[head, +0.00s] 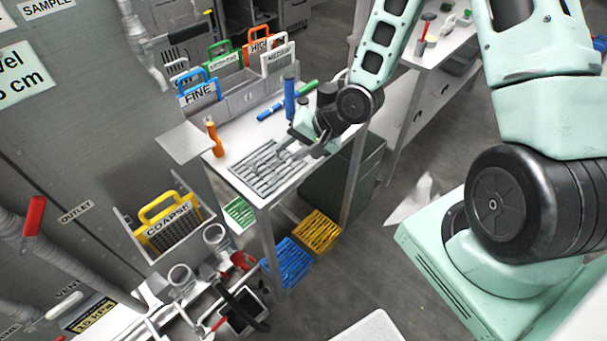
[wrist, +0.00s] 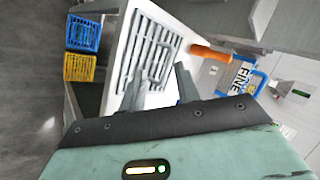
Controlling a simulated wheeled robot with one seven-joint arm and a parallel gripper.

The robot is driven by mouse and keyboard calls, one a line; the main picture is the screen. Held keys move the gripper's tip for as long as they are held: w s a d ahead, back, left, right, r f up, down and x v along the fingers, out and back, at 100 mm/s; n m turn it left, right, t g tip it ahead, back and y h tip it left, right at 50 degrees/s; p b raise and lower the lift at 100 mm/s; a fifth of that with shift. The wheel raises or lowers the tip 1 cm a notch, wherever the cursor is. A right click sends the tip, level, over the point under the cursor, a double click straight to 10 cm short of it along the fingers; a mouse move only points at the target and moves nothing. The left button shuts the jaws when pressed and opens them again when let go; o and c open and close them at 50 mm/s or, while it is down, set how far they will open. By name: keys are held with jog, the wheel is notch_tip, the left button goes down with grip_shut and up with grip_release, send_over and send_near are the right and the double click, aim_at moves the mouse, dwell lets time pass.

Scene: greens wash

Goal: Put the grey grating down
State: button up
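The grey grating (head: 268,171) lies flat on the white top of a small table (head: 232,192), near its front left part. It also shows in the wrist view (wrist: 152,52), just beyond my fingertips. My gripper (head: 291,154) is low over the right end of the grating. I cannot tell whether a finger touches the grating.
A rack holds the FINE screen (head: 200,93) and others. Blue (head: 287,262) and yellow (head: 315,231) crates sit below.

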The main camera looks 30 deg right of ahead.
jog(key=s+a+r+n+g+h, duration=0.2)
jog(key=s+a+r+n, duration=0.2)
jog(key=s+r+n, duration=0.3)
jog(key=s+a+r+n+g+h, duration=0.3)
jog(key=s+a+r+n, duration=0.2)
jog(key=s+r, duration=0.6)
jog(key=s+n, duration=0.2)
jog(key=s, duration=0.3)
jog(key=shift+s+a+n, duration=0.15)
jog(key=shift+a+n, duration=0.1)
jog(key=shift+n, duration=0.05)
